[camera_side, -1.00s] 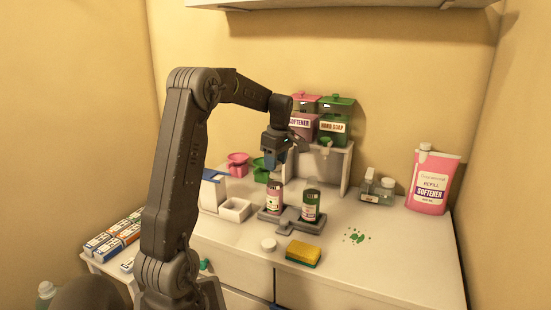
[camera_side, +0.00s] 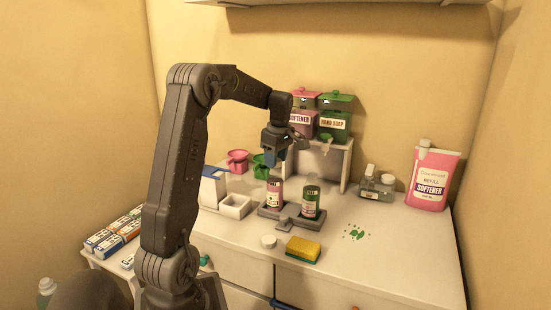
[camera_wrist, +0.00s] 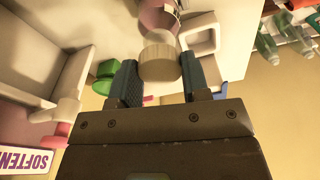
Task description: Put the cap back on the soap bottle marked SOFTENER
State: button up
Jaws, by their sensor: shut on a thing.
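My gripper (camera_side: 274,160) is above the soap bottles in the side view. In the wrist view its two blue fingers (camera_wrist: 157,80) are shut on a round, cream-white cap (camera_wrist: 158,58). The pink soap bottle (camera_side: 274,197) stands upright in the grey holder, under my gripper; part of it shows beyond the cap in the wrist view (camera_wrist: 155,16). The cap looks apart from the bottle in the side view, but the fingers partly hide this. The green soap bottle (camera_side: 310,202) stands to its right. The small bottle labels are too small to read.
Another white cap (camera_side: 268,241) and a yellow sponge (camera_side: 303,248) lie in front of the grey holder (camera_side: 287,221). A green spill (camera_side: 355,232) is to the right. Behind stand the dispenser shelf (camera_side: 343,163) and a pink SOFTENER refill pouch (camera_side: 431,180). A white open box (camera_side: 236,207) is left.

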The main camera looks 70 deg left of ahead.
jog(key=shift+f, duration=0.95)
dwell(1.6)
jog(key=o, duration=1.4)
jog(key=shift+c, duration=0.2)
jog(key=shift+r, duration=0.2)
jog(key=shift+r, duration=3.35)
